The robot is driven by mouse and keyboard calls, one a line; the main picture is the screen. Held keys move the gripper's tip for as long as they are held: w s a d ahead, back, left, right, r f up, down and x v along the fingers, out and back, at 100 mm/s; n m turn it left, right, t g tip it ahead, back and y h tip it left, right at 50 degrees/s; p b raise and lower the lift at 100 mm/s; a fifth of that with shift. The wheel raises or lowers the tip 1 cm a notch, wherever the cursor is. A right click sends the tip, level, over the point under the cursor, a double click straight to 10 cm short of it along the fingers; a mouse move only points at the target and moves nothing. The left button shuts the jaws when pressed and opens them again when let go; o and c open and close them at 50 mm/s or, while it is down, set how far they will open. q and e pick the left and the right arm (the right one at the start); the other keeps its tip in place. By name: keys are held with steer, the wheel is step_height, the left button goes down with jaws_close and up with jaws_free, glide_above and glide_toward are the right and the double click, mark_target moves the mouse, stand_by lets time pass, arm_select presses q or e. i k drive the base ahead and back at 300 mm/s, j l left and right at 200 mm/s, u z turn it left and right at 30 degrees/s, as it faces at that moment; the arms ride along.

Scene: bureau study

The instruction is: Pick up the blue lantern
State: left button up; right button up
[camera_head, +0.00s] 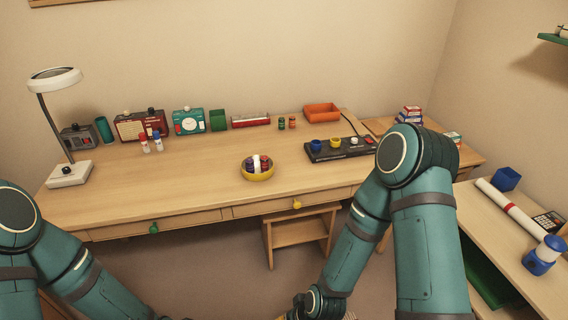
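The blue lantern (544,254) stands at the right edge of the head view, on the right-hand wooden desk. It has a blue base, a pale middle and a rounded blue top. Both of my teal arms reach down to the bottom of the view. My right arm stands to the left of the lantern, with clear space between them.
A white roll with a red band (510,208), a blue open box (506,179) and a dark calculator (548,221) lie near the lantern. A long desk (200,187) carries a lamp (69,176), a yellow bowl (257,175) and an orange tray (322,112). A wooden stool (300,235) stands below.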

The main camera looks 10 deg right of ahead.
mark_target(544, 256)
steer(key=z, duration=2.05)
steer(key=i+z, duration=0.2)
steer(key=z, duration=0.2)
